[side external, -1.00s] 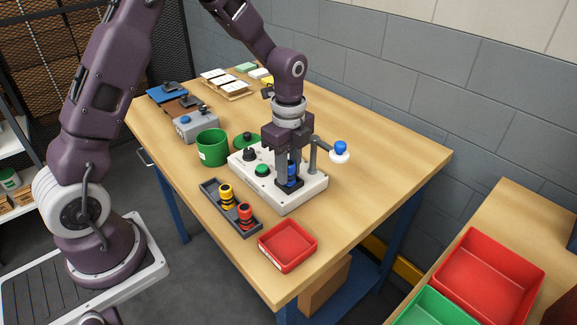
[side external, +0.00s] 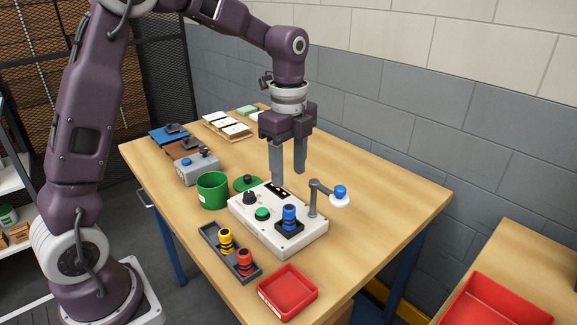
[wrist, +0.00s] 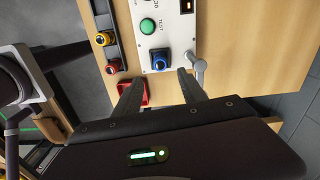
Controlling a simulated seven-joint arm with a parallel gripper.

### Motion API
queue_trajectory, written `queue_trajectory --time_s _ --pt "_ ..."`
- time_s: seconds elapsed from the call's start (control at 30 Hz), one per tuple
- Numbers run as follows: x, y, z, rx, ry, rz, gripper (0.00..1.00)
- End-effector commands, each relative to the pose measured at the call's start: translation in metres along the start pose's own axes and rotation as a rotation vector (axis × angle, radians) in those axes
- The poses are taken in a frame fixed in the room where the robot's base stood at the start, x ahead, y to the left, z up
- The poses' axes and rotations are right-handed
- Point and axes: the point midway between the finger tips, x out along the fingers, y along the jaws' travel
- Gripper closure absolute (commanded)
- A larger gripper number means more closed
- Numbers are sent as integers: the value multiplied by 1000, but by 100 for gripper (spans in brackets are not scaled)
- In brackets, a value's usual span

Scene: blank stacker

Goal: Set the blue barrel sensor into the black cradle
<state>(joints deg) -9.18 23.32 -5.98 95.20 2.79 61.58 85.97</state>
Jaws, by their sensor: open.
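The blue barrel sensor (side external: 289,216) stands upright in the black cradle (side external: 289,228) on the white test box (side external: 260,226). In the wrist view the blue sensor (wrist: 160,60) shows from above, inside the dark square cradle. My gripper (side external: 288,178) is open and empty, raised above the box and behind the sensor in the side view. Its two fingers also show in the wrist view (wrist: 160,85), spread apart, with nothing between them.
A dark tray (side external: 212,240) holds a yellow sensor (side external: 225,238) and a red sensor (side external: 245,261). A red bin (side external: 288,290) sits in front. A green cup (side external: 212,190) stands left.

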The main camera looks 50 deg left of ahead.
Motion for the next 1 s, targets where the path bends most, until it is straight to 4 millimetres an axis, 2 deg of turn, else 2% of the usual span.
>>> queue_trajectory --time_s 0.17,0.27,0.37,0.4,0.47,0.5,0.6,0.7,0.8,1.0 --pt "-8 0 0 0 0 0 51" --pt "-17 9 -1 -49 -2 -21 51" --pt "-48 43 -5 -248 1 -96 51" --pt "-62 64 -7 -365 13 -138 51" --pt "-78 100 -8 -564 48 -203 51" --pt "-84 124 -9 -696 81 -242 51" --pt "-88 178 -8 -1010 193 -319 51" --pt "-81 216 -8 -1245 306 -352 51" --pt "-73 235 -7 -1380 378 -358 51" --pt "-69 241 -7 -1432 403 -355 51"
